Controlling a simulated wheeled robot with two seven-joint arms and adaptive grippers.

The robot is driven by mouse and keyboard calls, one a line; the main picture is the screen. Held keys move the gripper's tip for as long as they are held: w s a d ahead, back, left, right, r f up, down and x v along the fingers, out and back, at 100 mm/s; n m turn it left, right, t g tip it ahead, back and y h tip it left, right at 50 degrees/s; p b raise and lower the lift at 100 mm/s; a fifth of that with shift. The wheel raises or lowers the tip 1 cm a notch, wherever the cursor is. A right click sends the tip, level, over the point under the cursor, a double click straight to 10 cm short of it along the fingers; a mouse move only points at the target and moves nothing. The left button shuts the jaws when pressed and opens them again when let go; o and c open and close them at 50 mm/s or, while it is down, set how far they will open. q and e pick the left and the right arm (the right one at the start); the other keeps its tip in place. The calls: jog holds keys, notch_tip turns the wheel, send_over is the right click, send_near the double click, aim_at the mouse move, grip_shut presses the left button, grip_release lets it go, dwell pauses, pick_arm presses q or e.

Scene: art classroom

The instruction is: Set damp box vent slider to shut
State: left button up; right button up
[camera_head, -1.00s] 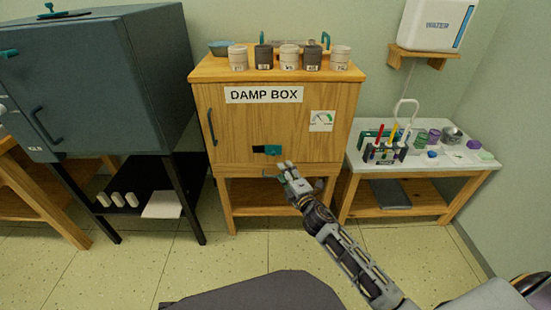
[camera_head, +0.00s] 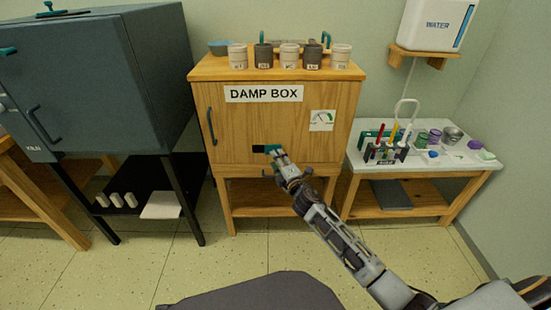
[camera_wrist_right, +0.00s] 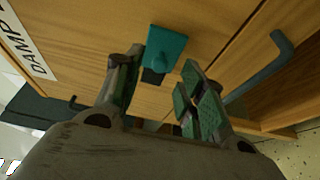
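The damp box (camera_head: 235,115) is a wooden cabinet with a labelled door. Its vent slider (camera_head: 271,148) is a small teal plate low on the front, with a dark vent opening (camera_head: 258,149) showing to its left. In the right wrist view the slider (camera_wrist_right: 166,45) has a knob and lies just ahead of the fingertips. My right gripper (camera_head: 277,155) is at the slider, partly covering it in the head view. In the wrist view its two fingers (camera_wrist_right: 162,78) are apart with nothing between them; contact with the slider cannot be told. My left gripper is not in view.
Several jars (camera_head: 290,56) stand on top of the box. A dark kiln (camera_head: 90,80) stands to the left. A white-topped table (camera_head: 470,163) with tools and cups stands to the right. A bent bar handle (camera_wrist_right: 268,70) sticks out beside the right finger.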

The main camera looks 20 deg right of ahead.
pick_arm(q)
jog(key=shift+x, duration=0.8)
pick_arm(e)
jog(key=w, duration=0.2)
jog(key=shift+w+a, duration=0.15)
jog(key=shift+w, duration=0.15)
jog(key=shift+c, duration=0.5)
